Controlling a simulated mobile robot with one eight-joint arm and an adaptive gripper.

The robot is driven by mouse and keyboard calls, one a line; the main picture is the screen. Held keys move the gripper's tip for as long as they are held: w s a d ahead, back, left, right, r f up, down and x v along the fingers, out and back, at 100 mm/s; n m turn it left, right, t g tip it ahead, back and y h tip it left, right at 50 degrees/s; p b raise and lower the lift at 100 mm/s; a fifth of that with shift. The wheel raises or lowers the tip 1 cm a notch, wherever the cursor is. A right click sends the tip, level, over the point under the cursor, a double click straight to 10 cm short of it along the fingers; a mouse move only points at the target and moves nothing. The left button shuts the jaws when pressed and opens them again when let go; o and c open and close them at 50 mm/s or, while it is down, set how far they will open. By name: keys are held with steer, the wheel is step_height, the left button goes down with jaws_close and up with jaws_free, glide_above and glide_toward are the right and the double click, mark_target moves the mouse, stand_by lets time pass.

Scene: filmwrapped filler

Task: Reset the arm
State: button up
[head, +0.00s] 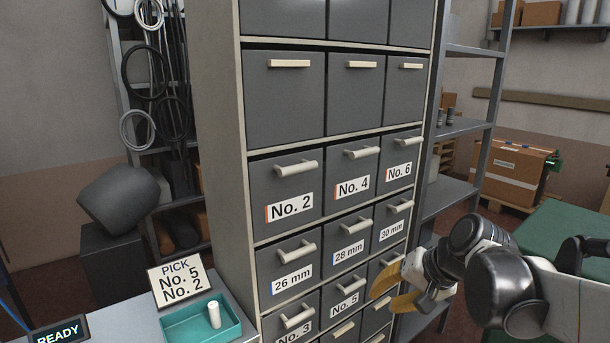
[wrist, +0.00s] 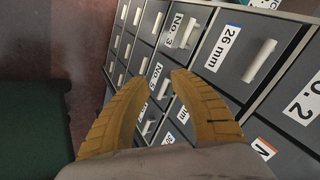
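My arm comes in from the right in the head view, and my gripper (head: 388,291) hangs in front of the lower right part of the drawer cabinet (head: 222,180). Its two yellow fingers are apart with nothing between them. In the wrist view my gripper (wrist: 158,76) also shows open and empty, with the drawer fronts beyond it. In the head view the fingers are close to the "No. 5" drawer (head: 345,302), just to its right. I cannot tell whether they touch the cabinet. The drawers I see look shut.
A green tray (head: 232,328) holding a white cylinder (head: 214,314) sits on the counter at lower left. A sign (head: 180,282) reads "PICK No. 5 No. 2", and a display (head: 58,333) reads "READY". A green-topped surface (head: 560,232) is at right. Shelving (head: 483,130) stands behind the cabinet.

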steer(key=s+d+f+n+t+h, duration=0.1)
steer(key=s+n+h, duration=0.3)
steer(key=s, duration=1.2)
steer(key=shift+s+d+f+t, duration=0.3)
steer(key=shift+s+d+t, duration=0.1)
steer(key=shift+d, duration=0.1)
